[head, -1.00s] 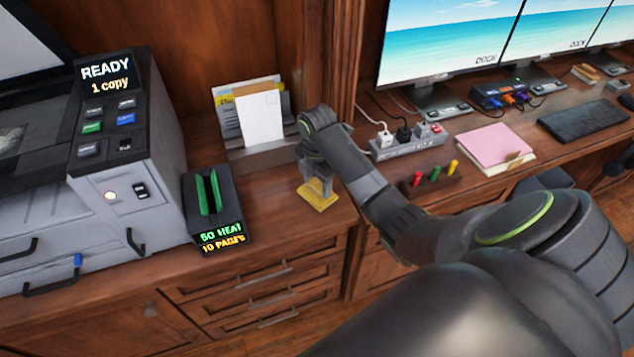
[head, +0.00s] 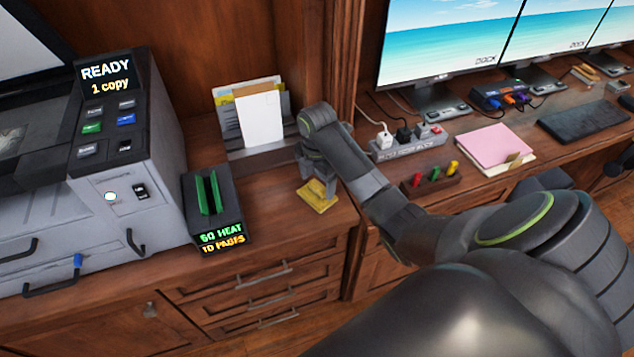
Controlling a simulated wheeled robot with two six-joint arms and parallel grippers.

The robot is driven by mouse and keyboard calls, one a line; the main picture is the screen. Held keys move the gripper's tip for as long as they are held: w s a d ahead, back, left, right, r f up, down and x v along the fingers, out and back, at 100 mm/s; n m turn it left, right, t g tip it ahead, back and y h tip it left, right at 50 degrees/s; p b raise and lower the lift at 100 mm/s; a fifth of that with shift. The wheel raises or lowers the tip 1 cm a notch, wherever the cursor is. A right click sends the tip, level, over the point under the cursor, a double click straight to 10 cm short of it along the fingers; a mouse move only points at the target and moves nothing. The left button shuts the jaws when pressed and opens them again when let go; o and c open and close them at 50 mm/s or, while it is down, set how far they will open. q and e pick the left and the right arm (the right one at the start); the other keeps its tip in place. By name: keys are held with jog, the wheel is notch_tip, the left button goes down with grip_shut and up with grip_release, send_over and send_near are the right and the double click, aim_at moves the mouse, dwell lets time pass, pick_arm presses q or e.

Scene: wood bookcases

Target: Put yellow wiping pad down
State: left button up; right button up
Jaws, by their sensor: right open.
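The yellow wiping pad (head: 318,201) lies flat on the wooden counter, in front of the letter holder and near the counter's front edge. A yellow raised part stands on top of it. My right gripper (head: 317,184) points down at the pad's raised part from above and is open around or right beside it. The arm hides part of the fingers, so contact is hard to tell. My left gripper is out of view.
A letter holder (head: 238,140) with envelopes stands behind the pad. A black heat device (head: 188,215) and a grey copier (head: 160,125) stand to the left. A power strip (head: 408,146) and a marker rack (head: 432,183) are to the right. Counter between device and pad is clear.

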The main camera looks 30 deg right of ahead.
aim_at(317, 185)
notch_tip(317, 185, up, 4)
jog(key=shift+w+p, duration=0.1)
jog(key=shift+p, duration=0.2)
notch_tip(317, 185, up, 7)
jog(key=p, duration=0.7)
